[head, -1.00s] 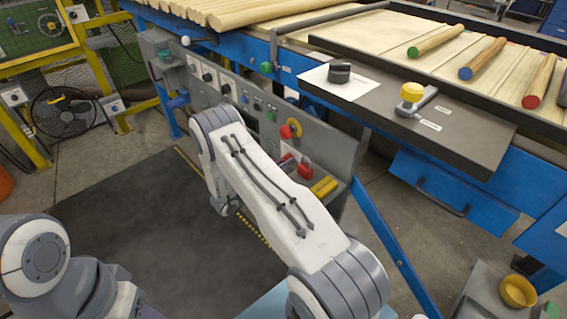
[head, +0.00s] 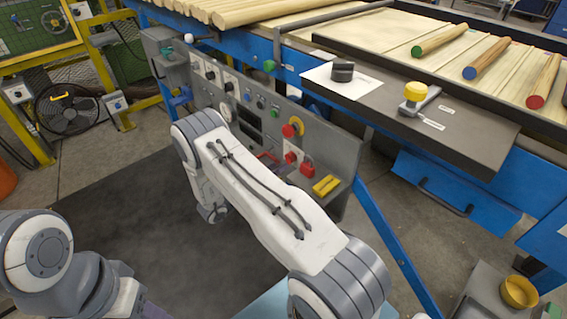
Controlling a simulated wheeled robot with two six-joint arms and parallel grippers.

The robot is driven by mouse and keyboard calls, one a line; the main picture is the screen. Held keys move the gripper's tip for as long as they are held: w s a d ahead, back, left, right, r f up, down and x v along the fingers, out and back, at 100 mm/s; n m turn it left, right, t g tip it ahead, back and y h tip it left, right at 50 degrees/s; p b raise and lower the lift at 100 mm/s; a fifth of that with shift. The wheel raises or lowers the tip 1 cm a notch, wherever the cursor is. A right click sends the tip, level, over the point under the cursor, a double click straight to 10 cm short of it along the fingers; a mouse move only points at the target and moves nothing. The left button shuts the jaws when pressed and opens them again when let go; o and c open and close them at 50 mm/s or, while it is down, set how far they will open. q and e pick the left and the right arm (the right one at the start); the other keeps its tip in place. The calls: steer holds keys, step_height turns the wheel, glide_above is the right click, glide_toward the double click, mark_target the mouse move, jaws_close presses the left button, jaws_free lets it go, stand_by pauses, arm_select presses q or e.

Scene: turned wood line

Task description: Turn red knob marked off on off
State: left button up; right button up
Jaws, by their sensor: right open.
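A red knob (head: 291,157) sits on a pale plate low on the right part of the grey control panel (head: 343,158). Its marking is too small to read, so its setting cannot be told. My right gripper (head: 268,159) is just left of the knob, apart from it as far as I can see. It is mostly hidden behind my own arm link; only a dark and reddish part shows, and the jaws look open and empty. My left arm is at the lower left, with its gripper out of view.
A red mushroom button (head: 290,130) on a yellow ring is above the knob. A red padlock-like part (head: 307,169) and a yellow block (head: 326,186) are close on its right. A dark mat (head: 130,220) covers clear floor.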

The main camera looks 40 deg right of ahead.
steer(key=a, duration=0.5)
steer(key=shift+s+a, duration=0.25)
steer(key=shift+a, duration=0.15)
